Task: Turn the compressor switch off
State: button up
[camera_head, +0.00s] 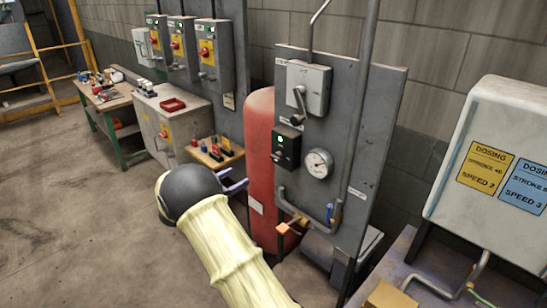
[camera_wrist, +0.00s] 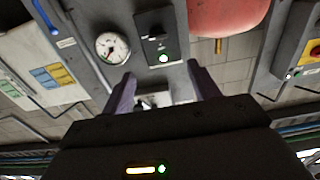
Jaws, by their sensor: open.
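A grey panel (camera_head: 350,135) carries a light grey box (camera_head: 318,82) with a dark-gripped lever (camera_head: 298,103) that hangs down to the left. Below it sits a dark switch box (camera_head: 286,146) with a lit green lamp; it also shows in the wrist view (camera_wrist: 155,38). I cannot read which one is the compressor switch. My gripper (camera_head: 236,181) is open and empty, left of the panel and in front of the red tank (camera_head: 260,140). In the wrist view the gripper (camera_wrist: 161,80) frames a pale box partly hidden between its purple fingers.
A round gauge (camera_head: 319,162) sits right of the dark box. A bent pipe with a blue handle (camera_head: 329,213) runs low on the panel. A white dosing cabinet (camera_head: 500,165) stands at right. Switch boxes and a workbench (camera_head: 107,100) stand at left; the floor (camera_head: 60,200) is clear.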

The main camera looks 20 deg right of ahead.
jog(key=shift+s, duration=0.1)
jog(key=shift+d, duration=0.1)
jog(key=p, duration=0.7)
send_near(273, 157)
jog(key=x, duration=0.9)
jog(key=shift+s+r, duration=0.15)
jog(key=shift+w+d, duration=0.25)
jog(key=shift+d, duration=0.3)
jog(key=c, duration=1)
